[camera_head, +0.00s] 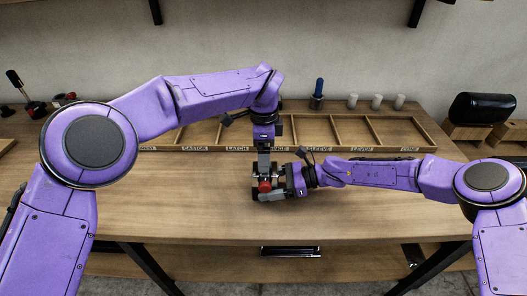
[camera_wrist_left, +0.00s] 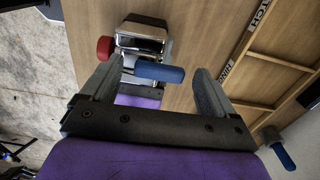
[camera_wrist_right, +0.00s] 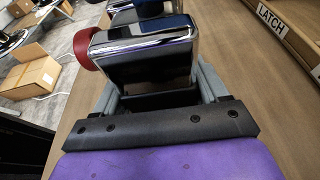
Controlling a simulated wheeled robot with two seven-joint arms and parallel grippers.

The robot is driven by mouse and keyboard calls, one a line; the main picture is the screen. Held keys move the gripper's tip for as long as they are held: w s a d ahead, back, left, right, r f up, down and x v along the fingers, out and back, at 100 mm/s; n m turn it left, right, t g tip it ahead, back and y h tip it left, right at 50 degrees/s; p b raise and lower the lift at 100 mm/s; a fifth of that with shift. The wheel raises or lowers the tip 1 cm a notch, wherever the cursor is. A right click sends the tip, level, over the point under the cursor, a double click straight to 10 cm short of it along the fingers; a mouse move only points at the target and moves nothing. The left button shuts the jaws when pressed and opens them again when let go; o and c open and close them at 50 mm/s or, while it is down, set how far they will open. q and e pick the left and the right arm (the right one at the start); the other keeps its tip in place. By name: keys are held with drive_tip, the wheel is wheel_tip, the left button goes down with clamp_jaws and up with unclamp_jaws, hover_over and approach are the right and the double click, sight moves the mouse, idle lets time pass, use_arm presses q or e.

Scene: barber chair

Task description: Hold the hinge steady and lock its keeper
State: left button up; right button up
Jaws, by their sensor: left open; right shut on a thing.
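The hinge is a chrome and dark metal piece (camera_wrist_right: 145,60) with a red knob (camera_wrist_right: 83,48) on one side. In the head view its red knob (camera_head: 264,186) shows over the worktable, between my two grippers. My right gripper (camera_wrist_right: 155,82) is shut on the hinge's block, with a finger on either side. My left gripper (camera_wrist_left: 157,80) is open and points down from above. A blue handle-like part (camera_wrist_left: 158,72), which may be the keeper, lies between its fingers across the hinge (camera_wrist_left: 142,40). I cannot tell whether the fingers touch it.
A divided wooden tray (camera_head: 345,149) with labelled compartments lies behind the grippers. A blue-handled tool (camera_head: 319,88) in a holder and several pale cylinders stand behind it. A dark rounded object (camera_head: 482,108) sits on wood at right. The table's front (camera_head: 200,222) is clear.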

use_arm(q)
drive_tip(key=shift+f, duration=0.15)
drive_tip(key=c, duration=1.1)
drive_tip(key=shift+o, duration=0.2)
